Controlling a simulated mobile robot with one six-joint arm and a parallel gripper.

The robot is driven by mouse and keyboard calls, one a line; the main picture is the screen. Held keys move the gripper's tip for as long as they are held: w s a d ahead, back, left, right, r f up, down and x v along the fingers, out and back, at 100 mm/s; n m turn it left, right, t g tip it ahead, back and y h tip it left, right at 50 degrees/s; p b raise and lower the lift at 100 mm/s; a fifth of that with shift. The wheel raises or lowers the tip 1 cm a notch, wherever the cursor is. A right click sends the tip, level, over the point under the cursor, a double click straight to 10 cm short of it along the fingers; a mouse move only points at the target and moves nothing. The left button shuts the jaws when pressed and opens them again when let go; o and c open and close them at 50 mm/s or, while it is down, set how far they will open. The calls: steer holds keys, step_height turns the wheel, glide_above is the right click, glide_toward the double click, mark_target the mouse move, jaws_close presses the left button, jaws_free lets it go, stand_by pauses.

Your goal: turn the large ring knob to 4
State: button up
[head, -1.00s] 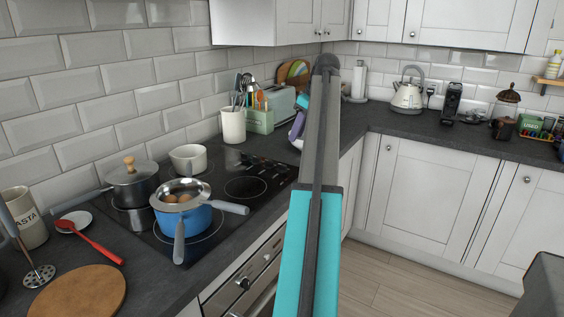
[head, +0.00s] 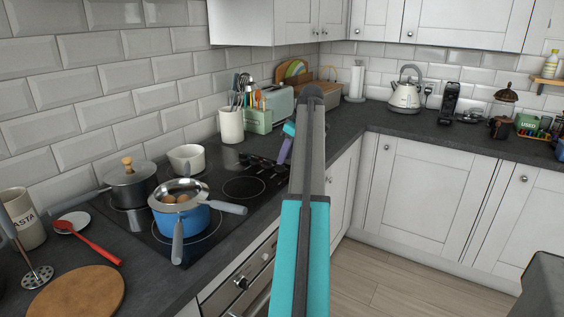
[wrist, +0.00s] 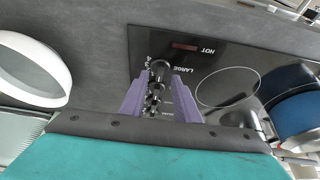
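The hob's black knobs stand in a row on the glass in the wrist view. The far knob (wrist: 159,70), beside the printed word LARGE, is between the tips of my gripper (wrist: 161,76). Its pointer and numbers are too small to read. The two purple fingers are apart, one on each side of the knob row; I cannot tell whether either touches a knob. In the head view my gripper (head: 285,146) is over the back right part of the black hob (head: 222,205), partly hidden by my arm. A ring outline (wrist: 228,88) lies right of the knobs.
A blue pan (head: 181,219) with a strainer of eggs, a lidded pot (head: 132,184) and a white pan (head: 187,158) stand on the hob. A white utensil crock (head: 231,126), a green caddy (head: 258,121) and a toaster (head: 279,101) stand behind the gripper.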

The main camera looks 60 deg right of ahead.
mark_target(280, 168)
steer(key=shift+x, duration=1.75)
jaws_close()
